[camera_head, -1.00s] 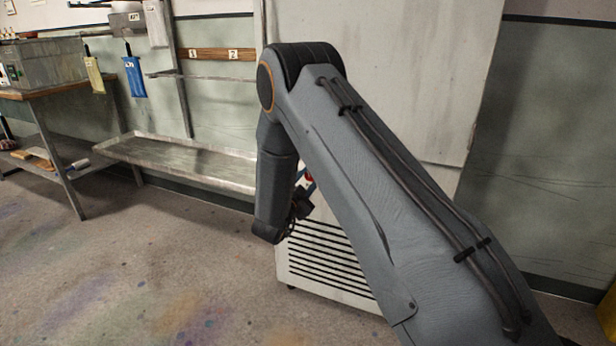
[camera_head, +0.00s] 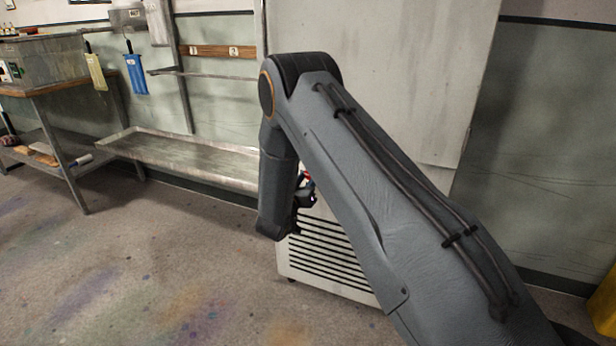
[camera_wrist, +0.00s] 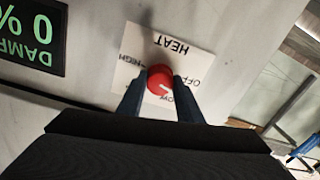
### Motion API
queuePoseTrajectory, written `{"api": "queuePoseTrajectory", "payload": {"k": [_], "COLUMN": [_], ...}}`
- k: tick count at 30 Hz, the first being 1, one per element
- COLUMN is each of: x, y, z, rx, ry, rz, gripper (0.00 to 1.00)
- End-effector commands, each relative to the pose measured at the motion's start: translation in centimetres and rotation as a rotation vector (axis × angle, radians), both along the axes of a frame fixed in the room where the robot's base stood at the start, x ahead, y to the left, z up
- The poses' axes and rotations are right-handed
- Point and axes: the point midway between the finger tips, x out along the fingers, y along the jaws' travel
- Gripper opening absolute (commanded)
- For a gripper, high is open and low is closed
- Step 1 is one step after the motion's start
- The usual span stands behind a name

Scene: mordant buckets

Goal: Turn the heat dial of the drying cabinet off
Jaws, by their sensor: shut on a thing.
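The drying cabinet (camera_head: 395,70) is a tall pale cabinet behind my arm, with dark vent slots low down. Its heat dial (camera_wrist: 157,71) is a small round red knob on a white label plate (camera_wrist: 140,38) in the wrist view. The plate reads HEAT, HIGH, LOW and OFF, upside down. The white mark on the dial points down and right in the picture, toward LOW, with OFF further right. My gripper (camera_wrist: 160,80) is shut on the dial, one finger on each side. In the head view my arm hides most of the gripper and the dial.
A green-lit display (camera_wrist: 32,35) reading DAMP and 0 % sits beside the label plate. A long metal trough (camera_head: 180,155) stands left of the cabinet, and a work table (camera_head: 45,88) further left. Open floor lies in front.

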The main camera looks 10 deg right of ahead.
Motion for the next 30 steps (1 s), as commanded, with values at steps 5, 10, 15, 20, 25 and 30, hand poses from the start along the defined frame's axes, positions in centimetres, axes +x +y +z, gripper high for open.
{"api": "queuePoseTrajectory", "payload": {"k": [5, 10, 15, 20, 25, 30], "x": [0.01, -0.01, -0.04, -0.05, -0.04, -0.06], "y": [0.08, 0.05, 0.04, 0.02, 0.01, -0.01], "z": [0.10, 0.08, 0.05, 0.02, 0.00, 0.00], "rx": [-0.132, -0.242, -0.332, -0.388, -0.423, -0.436], "ry": [0.096, 0.178, 0.243, 0.285, 0.310, 0.318], "rz": [0.003, 0.003, 0.003, 0.003, 0.003, 0.002], "gripper": [0.10, 0.10, 0.10, 0.10, 0.10, 0.10]}}
